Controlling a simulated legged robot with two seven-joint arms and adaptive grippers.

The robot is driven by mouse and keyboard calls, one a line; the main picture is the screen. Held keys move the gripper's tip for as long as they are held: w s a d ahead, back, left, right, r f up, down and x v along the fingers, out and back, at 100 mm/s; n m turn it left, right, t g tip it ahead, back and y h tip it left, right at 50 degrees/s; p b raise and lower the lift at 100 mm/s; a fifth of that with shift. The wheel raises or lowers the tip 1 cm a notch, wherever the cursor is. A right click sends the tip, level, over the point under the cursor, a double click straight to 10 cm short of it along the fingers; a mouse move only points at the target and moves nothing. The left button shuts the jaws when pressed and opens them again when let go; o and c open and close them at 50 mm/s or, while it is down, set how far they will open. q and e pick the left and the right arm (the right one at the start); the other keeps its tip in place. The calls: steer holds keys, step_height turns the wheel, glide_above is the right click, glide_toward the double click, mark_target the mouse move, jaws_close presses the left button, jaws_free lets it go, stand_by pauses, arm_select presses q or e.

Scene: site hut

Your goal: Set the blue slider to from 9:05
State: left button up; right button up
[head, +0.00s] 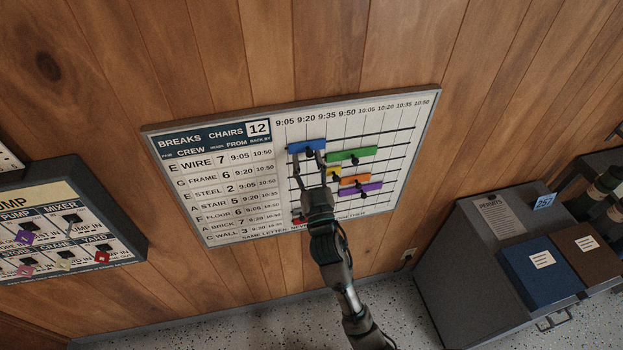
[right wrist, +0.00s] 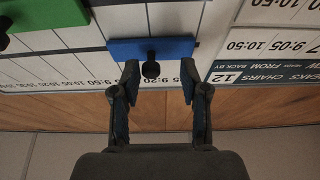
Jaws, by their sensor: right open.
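The blue slider (head: 306,146) sits in the top row of the wall board (head: 235,205), under the 9:05 to 9:35 labels. Its left end is close to the grid's left edge; I cannot tell its exact alignment. It also shows in the right wrist view (right wrist: 178,47), where the board appears upside down, with a dark knob (right wrist: 151,69). My right gripper (head: 314,160) is open just in front of the slider. In the right wrist view its fingertips (right wrist: 159,76) stand apart, one on each side of the knob, with gaps. My left gripper is not in view.
Green (head: 351,155), orange (head: 354,180), purple (head: 359,189), yellow and red sliders sit lower on the board, the red one partly hidden by my arm. A grey panel with tags (head: 131,222) hangs left. A grey cabinet (head: 457,250) with binders stands right.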

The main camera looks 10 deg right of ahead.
steer(key=v, duration=1.1)
steer(key=shift+w, duration=0.1)
